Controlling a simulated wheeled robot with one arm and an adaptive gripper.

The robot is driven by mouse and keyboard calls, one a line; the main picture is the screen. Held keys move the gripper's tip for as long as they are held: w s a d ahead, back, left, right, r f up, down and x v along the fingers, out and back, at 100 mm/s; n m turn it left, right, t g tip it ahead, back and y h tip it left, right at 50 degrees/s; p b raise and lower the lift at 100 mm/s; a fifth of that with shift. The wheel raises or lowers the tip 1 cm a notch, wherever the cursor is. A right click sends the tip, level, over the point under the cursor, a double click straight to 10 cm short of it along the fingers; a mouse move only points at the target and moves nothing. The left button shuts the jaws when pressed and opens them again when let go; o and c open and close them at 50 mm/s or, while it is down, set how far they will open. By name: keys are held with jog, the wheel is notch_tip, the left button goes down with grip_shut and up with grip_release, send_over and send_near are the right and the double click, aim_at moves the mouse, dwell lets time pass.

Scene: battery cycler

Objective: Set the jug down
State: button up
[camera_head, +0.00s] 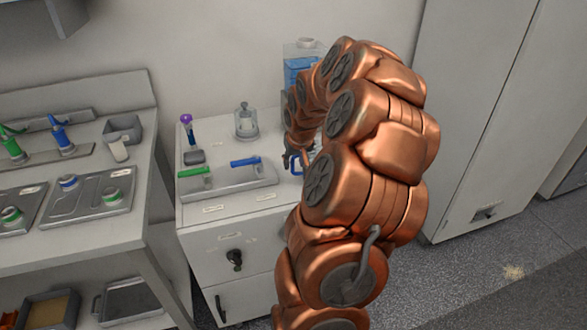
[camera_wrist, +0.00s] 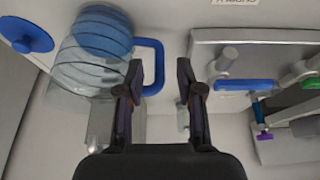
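The jug (camera_wrist: 75,72) is a clear, ribbed round vessel with blue inside and a blue loop handle (camera_wrist: 158,62). It is at the left in the wrist view. My gripper (camera_wrist: 160,75) is open, with the outer bar of the handle between its two dark fingers and a visible gap on the right side. I cannot tell whether the left finger touches the handle. In the head view my gripper (camera_head: 292,160) is low over the right part of the white cabinet top. A bit of blue handle shows beside it; my arm hides the jug's body there.
A grey tray (camera_head: 228,187) with green and blue handled tools lies left of my gripper. A clear container with blue (camera_head: 300,68) stands behind my arm. A glass-domed item (camera_head: 246,120) and a purple-topped tool (camera_head: 187,125) stand at the back. A blue knob (camera_wrist: 27,35) is beside the jug.

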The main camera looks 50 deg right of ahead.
jog(key=b+v, duration=0.1)
jog(key=v, duration=0.6)
jog(key=s+a+n+g+y, duration=0.2)
jog(key=a+n, duration=0.2)
jog(key=a, duration=1.9)
jog(key=s+a+f+n+g, duration=0.2)
jog(key=s+a+g, duration=0.1)
jog(key=s+a, duration=1.3)
jog(key=shift+s+f+n+g+y, duration=0.2)
jog(key=shift+s+n+g+y, duration=0.15)
jog(key=shift+s, duration=0.8)
jog(key=shift+r, duration=0.1)
notch_tip(320, 180, up, 5)
jog(key=p, duration=0.4)
jog(key=shift+p, duration=0.3)
jog(key=shift+f, duration=0.2)
